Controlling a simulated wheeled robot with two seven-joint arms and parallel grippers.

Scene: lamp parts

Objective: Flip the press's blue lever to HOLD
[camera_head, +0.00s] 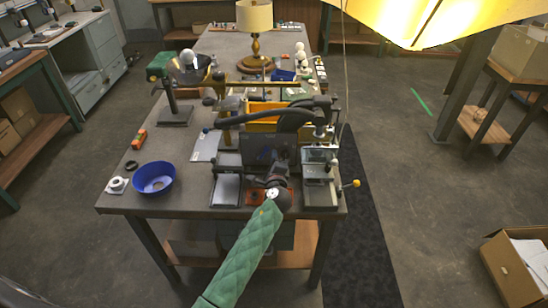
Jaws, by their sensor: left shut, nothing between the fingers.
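The press (268,148) is a dark machine at the near edge of the workbench, with a dark panel at its middle and a black curved arm across its top. My left gripper (281,168) is in front of this panel, low and close to it. The gripper is small and dark here, shut with nothing in it. I cannot tell whether it touches the press. I cannot make out the blue lever; it may be hidden behind the gripper or too small to see. My right gripper is not in view.
A blue bowl (154,177) and a white fitting (117,184) stand on the bench's left front. A yellow knob (356,183) sticks out at the right edge. An orange bin (268,121) is behind the press. A brass lamp (255,45) stands far back. A lit yellow shade hangs upper right.

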